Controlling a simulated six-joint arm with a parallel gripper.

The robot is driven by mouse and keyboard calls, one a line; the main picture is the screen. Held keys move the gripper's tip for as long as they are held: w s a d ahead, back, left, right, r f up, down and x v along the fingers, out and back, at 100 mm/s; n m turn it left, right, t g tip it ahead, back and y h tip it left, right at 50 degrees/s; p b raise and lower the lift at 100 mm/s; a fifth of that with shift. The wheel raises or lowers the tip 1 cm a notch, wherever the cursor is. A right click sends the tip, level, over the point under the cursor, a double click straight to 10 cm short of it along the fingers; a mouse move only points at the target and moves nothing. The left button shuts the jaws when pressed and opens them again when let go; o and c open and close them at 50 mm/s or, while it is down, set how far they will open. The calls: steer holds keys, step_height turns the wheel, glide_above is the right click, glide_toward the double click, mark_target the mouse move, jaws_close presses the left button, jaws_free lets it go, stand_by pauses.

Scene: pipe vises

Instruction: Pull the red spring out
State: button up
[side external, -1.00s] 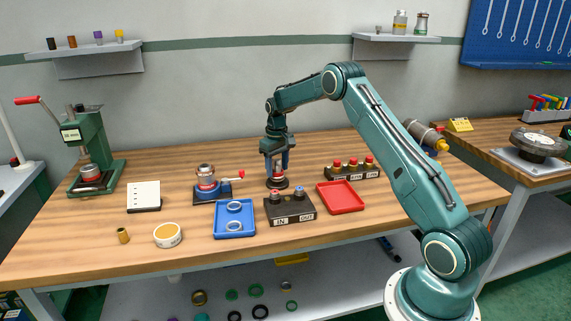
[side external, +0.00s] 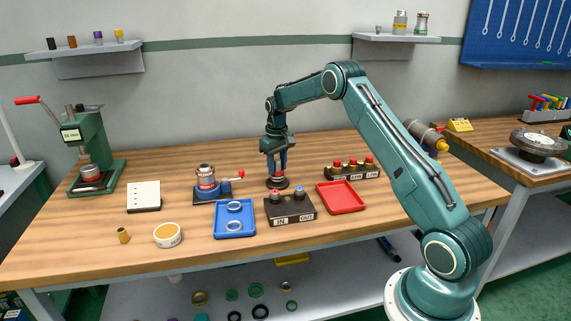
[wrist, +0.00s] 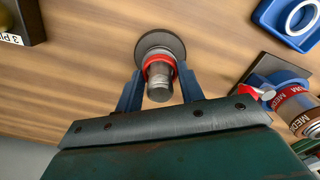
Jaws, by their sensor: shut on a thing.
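A grey cylinder with a red band (wrist: 159,66) stands on a dark round base in the wrist view. The red part may be the red spring; coils cannot be made out. My gripper (side external: 277,172) points down over the dark round base (side external: 278,183) on the bench. In the wrist view, the blue fingers of my gripper (wrist: 160,88) are shut on the red-banded part, one on each side. In the side view the fingers hide most of it.
Left of my gripper is a small blue vise (side external: 222,190) holding a red-and-grey cylinder. In front are a blue tray with rings (side external: 247,234) and a dark IN/OUT block (side external: 290,216). A red tray (side external: 341,207) and dark rack (side external: 352,176) are at right.

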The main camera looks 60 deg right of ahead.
steer(key=shift+r, duration=0.7)
stand_by(0.4)
steer(key=shift+r, duration=3.5)
